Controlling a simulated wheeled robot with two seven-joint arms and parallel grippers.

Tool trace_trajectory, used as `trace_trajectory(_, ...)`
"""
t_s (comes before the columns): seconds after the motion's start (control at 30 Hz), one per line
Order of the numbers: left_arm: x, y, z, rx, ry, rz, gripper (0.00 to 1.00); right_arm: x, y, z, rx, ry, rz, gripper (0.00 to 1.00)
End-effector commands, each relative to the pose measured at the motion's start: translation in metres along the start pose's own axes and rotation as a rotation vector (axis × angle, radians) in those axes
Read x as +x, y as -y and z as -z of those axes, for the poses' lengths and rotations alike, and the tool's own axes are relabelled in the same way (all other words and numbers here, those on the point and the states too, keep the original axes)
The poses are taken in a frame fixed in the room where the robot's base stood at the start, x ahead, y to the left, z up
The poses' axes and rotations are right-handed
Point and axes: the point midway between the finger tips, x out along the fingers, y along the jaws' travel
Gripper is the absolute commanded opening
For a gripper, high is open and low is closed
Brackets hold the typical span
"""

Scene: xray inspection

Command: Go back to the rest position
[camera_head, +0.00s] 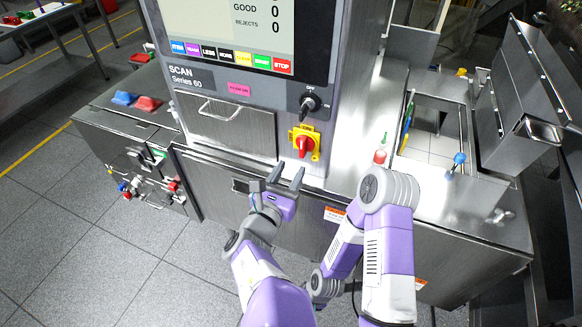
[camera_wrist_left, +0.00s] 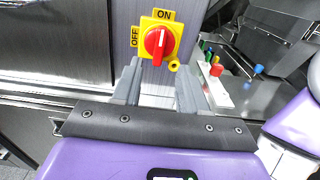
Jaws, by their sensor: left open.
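My left gripper (camera_head: 288,172) is open and empty in the head view, just below and in front of the red rotary switch (camera_head: 304,144) on its yellow plate. In the left wrist view the switch's red knob (camera_wrist_left: 158,42) stands upright, in line with the ON label above it; the OFF label is at its left. The two fingers (camera_wrist_left: 158,82) are spread below the knob, with nothing between them. My right arm (camera_head: 388,240) is folded at the right in the head view; its gripper does not show.
The scanner cabinet (camera_head: 240,195) stands close in front, with a drawer (camera_head: 228,125) and a black key switch (camera_head: 310,103) above the red switch. A red button (camera_head: 380,156) and a blue-knobbed lever (camera_head: 459,158) are at right. Open floor (camera_head: 110,255) lies at lower left.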

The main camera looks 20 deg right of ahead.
Motion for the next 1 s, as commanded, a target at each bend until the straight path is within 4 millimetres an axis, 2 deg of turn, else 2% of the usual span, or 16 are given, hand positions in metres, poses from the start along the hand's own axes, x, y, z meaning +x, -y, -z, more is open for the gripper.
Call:
trace_trajectory(0.57,-0.004,0.000,0.000,0.000,0.001,0.007,0.43,0.000,0.000,0.000,0.000,-0.001,0.000,0.00)
trace_trajectory(0.67,-0.004,-0.004,0.005,-0.021,-0.011,-0.004,0.43,0.000,0.000,0.000,0.000,-0.001,0.000,0.00)
trace_trajectory(0.77,-0.004,-0.022,0.029,-0.124,-0.065,-0.052,0.43,0.000,0.000,0.000,0.000,-0.001,0.000,0.00)
trace_trajectory(0.83,-0.007,-0.043,0.059,-0.260,-0.127,-0.116,0.43,0.000,0.000,0.000,0.000,-0.001,0.000,0.00)
trace_trajectory(1.0,-0.032,-0.101,0.156,-0.733,-0.283,-0.369,0.43,0.000,0.000,0.000,0.000,-0.001,0.000,0.00)
